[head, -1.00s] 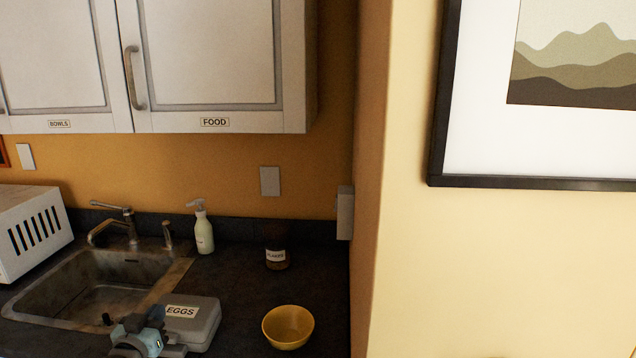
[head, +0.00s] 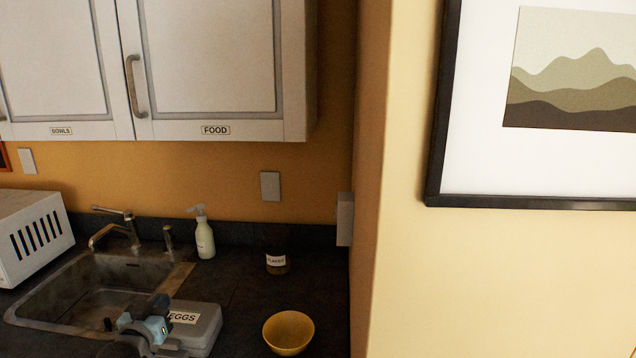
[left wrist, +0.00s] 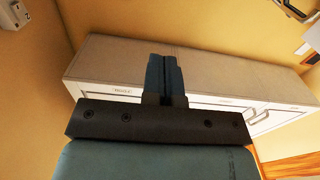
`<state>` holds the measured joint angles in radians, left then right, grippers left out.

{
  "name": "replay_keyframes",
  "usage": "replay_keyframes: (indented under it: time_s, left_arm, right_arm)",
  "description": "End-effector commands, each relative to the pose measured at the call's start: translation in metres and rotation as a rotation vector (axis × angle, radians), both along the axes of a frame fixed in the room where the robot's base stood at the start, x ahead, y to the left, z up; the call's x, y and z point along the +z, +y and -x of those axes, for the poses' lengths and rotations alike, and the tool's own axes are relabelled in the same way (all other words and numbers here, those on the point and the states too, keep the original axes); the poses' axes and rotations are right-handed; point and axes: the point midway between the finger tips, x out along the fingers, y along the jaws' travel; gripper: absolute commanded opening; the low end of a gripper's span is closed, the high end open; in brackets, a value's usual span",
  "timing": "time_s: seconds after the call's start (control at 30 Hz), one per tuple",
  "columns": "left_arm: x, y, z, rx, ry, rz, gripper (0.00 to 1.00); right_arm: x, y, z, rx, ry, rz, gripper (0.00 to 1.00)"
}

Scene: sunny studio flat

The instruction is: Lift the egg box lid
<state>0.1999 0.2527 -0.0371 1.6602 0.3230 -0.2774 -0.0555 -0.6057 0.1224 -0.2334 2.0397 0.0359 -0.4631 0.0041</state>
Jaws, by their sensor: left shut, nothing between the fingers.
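The egg box (head: 205,330) is a grey case with a white EGGS label on its lid. It stands on the dark counter to the right of the sink, and its lid looks closed. My left gripper (head: 158,306) is in front of the box's left side in the head view and covers part of it. I cannot tell whether it touches the box. In the left wrist view its two fingers (left wrist: 165,75) are together with nothing between them, in front of the wall cabinets. My right gripper is not in view.
A yellow bowl (head: 288,333) stands right of the egg box. A labelled jar (head: 277,264) and a soap bottle (head: 204,236) stand farther back. The sink (head: 75,292) and faucet (head: 118,228) are to the left. Wall cabinets (head: 212,60) hang above; a wall closes the counter's right end.

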Motion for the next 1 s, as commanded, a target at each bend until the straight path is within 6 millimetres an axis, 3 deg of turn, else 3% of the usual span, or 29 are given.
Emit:
replay_keyframes:
  time_s: [1.0]
  left_arm:
    - [0.026,-0.003,-0.044,0.0,0.0,0.0,0.0]
  right_arm:
    - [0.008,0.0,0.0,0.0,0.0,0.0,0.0]
